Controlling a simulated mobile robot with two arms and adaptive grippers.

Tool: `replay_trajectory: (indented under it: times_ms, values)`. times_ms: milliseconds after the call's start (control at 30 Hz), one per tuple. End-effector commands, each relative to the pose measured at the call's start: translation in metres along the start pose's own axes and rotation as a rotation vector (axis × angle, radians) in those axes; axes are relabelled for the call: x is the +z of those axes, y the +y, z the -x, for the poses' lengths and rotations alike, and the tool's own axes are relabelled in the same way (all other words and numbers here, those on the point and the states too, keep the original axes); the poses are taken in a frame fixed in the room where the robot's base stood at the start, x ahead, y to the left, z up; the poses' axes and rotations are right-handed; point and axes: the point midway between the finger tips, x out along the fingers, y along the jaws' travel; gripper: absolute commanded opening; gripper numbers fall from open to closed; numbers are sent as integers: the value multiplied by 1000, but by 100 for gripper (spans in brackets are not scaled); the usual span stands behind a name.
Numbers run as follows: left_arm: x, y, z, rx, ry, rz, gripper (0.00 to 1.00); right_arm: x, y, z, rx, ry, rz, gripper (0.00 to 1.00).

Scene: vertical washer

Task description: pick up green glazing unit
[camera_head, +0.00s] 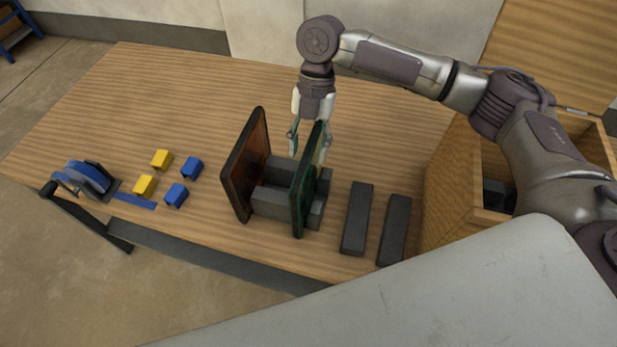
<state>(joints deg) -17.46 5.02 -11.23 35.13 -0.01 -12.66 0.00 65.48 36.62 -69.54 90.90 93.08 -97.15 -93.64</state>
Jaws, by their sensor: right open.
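The green glazing unit (306,192) is a thin dark-framed panel standing upright, at the right side of a grey block stand (275,200). Its green face is seen at a steep angle. My right gripper (308,150) points down at the far upper end of this unit. Its fingers are open, one showing on each side of the panel; whether they touch it cannot be told. Part of the far finger area is hidden behind the unit. My left gripper is not in view.
An orange-brown glazing unit (246,166) stands upright left of the stand. Two dark bars (357,218) (394,230) lie to the right, beside a wooden box (450,180). Yellow and blue blocks (161,159) and a blue tool (85,178) lie left. The table's back left is clear.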

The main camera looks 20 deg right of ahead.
Motion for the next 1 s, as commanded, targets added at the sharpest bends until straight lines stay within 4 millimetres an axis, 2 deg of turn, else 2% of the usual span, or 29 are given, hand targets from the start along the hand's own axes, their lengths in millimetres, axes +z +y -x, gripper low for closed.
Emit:
replay_trajectory:
  times_ms: [167,333,1000]
  values:
    - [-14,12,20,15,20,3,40,-3,-3,-23,-4,2,0,50]
    - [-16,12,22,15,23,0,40,-1,-2,-44,-1,1,-1,50]
    - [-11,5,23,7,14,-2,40,1,-2,-50,-1,2,-1,50]
